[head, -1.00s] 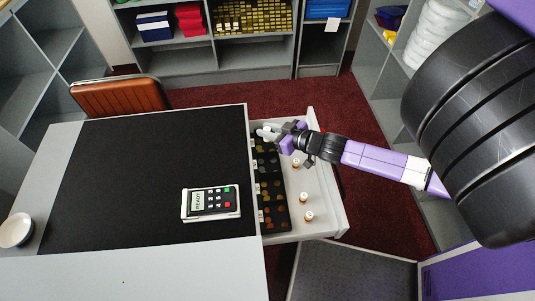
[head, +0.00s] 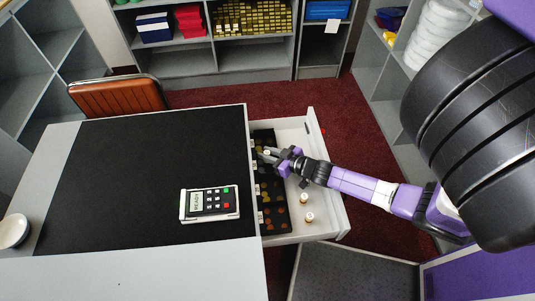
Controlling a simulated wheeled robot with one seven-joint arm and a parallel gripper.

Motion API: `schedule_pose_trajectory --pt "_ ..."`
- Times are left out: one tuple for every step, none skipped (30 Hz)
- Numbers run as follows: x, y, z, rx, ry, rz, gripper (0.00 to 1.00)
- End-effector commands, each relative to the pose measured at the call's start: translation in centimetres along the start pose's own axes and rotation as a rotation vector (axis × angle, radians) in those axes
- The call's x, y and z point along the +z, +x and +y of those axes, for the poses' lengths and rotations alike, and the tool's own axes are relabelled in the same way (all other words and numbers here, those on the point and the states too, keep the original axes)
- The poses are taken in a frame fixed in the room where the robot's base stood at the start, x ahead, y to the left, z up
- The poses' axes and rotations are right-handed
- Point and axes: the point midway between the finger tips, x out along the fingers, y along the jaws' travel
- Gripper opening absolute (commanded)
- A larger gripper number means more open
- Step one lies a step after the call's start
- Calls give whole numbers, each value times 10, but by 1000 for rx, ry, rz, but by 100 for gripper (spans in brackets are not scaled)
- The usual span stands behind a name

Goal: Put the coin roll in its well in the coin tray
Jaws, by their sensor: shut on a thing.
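The coin tray (head: 276,231) is a long black tray with rows of wells, lying along the left side of the open white drawer. Coins show in several wells. My gripper (head: 267,154) is over the upper part of the tray, its fingers pointing left. It is shut on the coin roll, which is small and mostly hidden between the fingers. Its height above the wells is hard to tell. My gripper and wrist cover some wells beneath them.
Two other rolls stand on the drawer floor, one (head: 304,198) just above the other (head: 309,217). The drawer walls (head: 321,150) rise around the tray. A card terminal (head: 210,203) lies on the black desk mat (head: 130,190). The drawer's far end is clear.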

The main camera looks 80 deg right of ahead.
Motion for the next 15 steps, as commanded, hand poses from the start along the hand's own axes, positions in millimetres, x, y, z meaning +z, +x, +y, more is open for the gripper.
schedule_pose_trajectory --pt "1 0 0 0 0 -3 0" --pt "1 0 0 0 0 -3 0" --pt "1 0 0 0 0 -3 0" --pt "1 0 0 0 0 -3 0" --pt "2 0 0 0 0 -3 0" --pt "3 0 0 0 0 -4 0" --pt "5 1 0 0 0 -4 0" --pt "6 1 0 0 0 -4 0" --pt "7 2 0 0 0 -5 0" --pt "8 2 0 1 0 -6 0" --pt "9 2 0 1 0 -6 0" --pt "11 3 0 1 0 -8 0" --pt "12 3 0 1 0 -9 0" --pt "13 3 0 1 0 -10 0" --pt "15 4 0 2 0 -11 0"
